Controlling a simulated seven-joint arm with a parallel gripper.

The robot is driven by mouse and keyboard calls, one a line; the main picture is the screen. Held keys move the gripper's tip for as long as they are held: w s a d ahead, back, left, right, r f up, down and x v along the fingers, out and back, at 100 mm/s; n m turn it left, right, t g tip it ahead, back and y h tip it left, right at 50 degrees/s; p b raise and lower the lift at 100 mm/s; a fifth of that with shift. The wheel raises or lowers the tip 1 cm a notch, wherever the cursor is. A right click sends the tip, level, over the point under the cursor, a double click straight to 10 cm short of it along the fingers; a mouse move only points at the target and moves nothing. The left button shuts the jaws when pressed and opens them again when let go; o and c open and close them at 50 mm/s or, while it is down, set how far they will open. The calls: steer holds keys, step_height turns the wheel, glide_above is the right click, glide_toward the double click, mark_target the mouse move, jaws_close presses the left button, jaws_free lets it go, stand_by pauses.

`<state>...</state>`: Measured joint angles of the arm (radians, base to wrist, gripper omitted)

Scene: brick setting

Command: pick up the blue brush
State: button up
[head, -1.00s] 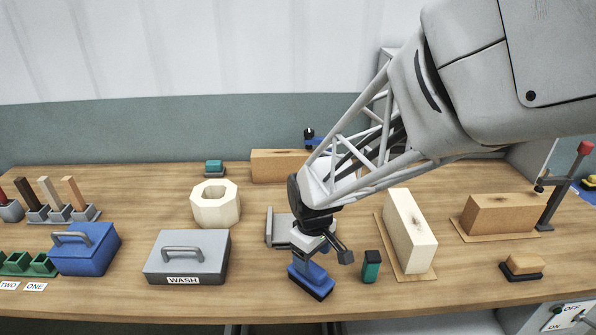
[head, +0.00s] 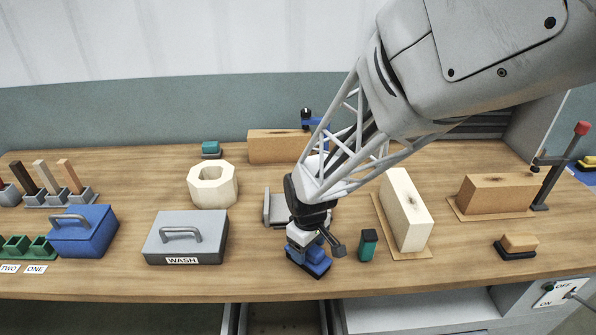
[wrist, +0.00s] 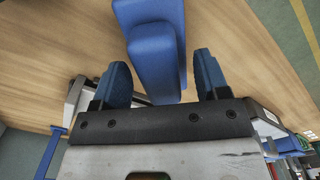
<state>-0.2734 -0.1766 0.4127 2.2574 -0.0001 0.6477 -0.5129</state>
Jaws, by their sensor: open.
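The blue brush (head: 311,262) lies on the wooden bench near its front edge, below my gripper (head: 314,246) in the head view. In the wrist view the brush (wrist: 155,55) shows as a raised blue block over a wider blue part, between the two blue-padded fingers of my gripper (wrist: 162,76). The fingers are open, one on each side, with a visible gap to the brush on the right and a smaller one on the left. My gripper hides part of the brush's top in the head view.
A small green-and-black block (head: 368,245) stands close to the right of the brush. A cream block (head: 406,212) lies farther right. The grey WASH box (head: 186,238) is to the left. A grey fixture (head: 276,208) sits just behind. Bench is clear between box and brush.

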steer(key=shift+f, duration=0.15)
stand_by(0.4)
steer(key=c, duration=1.2)
steer(key=shift+o, duration=0.2)
steer(key=shift+r, duration=0.8)
step_height(320, 180, up, 2)
steer(key=shift+r, duration=0.15)
steer(key=s+d+r, duration=0.1)
steer(key=s+d, duration=0.3)
steer(key=s, duration=1.1)
steer(key=shift+s, duration=0.2)
